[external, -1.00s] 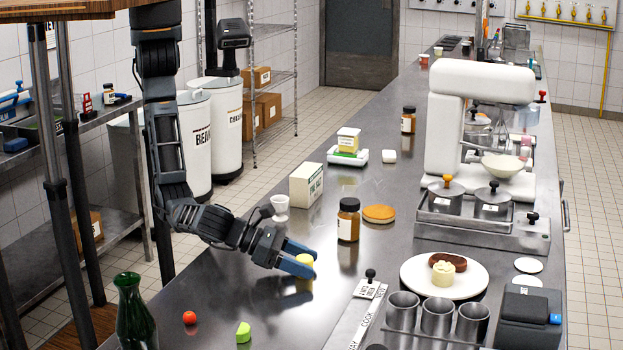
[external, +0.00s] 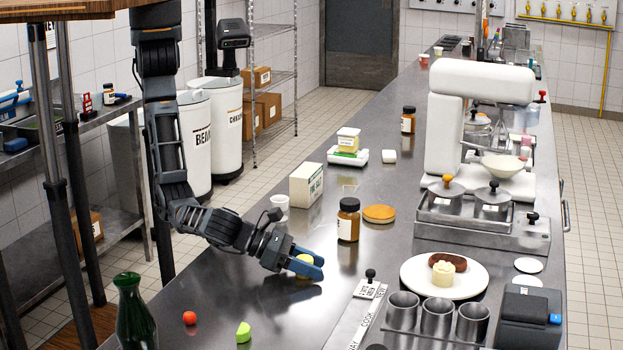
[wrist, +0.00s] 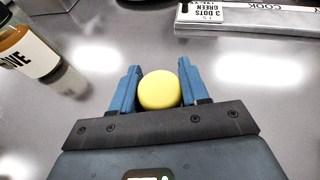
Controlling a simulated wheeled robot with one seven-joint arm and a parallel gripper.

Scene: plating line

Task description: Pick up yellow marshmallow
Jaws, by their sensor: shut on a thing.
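The yellow marshmallow (wrist: 159,90) sits between the two blue fingers of my gripper (wrist: 157,88) in the wrist view. My gripper is shut on it. In the external view my gripper (external: 308,263) is low over the steel counter, and the marshmallow (external: 305,259) shows partly between the fingers. I cannot tell whether the marshmallow touches the counter.
A brown jar (external: 348,220) stands just behind my gripper, with an orange disc (external: 379,213) beside it. A labelled strip (external: 357,318) lies to the right. A red ball (external: 190,318), a green piece (external: 243,332) and a green bottle (external: 134,314) are in front.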

